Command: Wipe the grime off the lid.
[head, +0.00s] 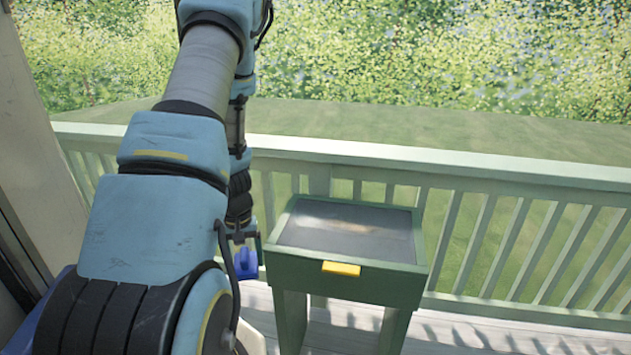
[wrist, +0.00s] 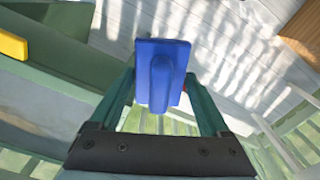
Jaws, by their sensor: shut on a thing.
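A green box on legs (head: 345,281) stands by the railing, with a yellow handle (head: 341,268) on its front. Its lid (head: 300,236) is a dark grey panel in a green frame. A pale brownish smear (head: 355,228) lies across the lid's middle. My gripper (head: 243,238) is just left of the box, beside its front left side and apart from the lid. It is shut on a blue block with a raised grip (wrist: 162,75), which also shows in the head view (head: 246,264). The block's underside is hidden.
A pale green railing (head: 450,170) runs behind the box. The floor is light wooden planks (head: 500,335). The wrist view shows the yellow handle (wrist: 12,44) at left and a brown wooden thing (wrist: 302,35) at upper right. Nothing stands on the lid.

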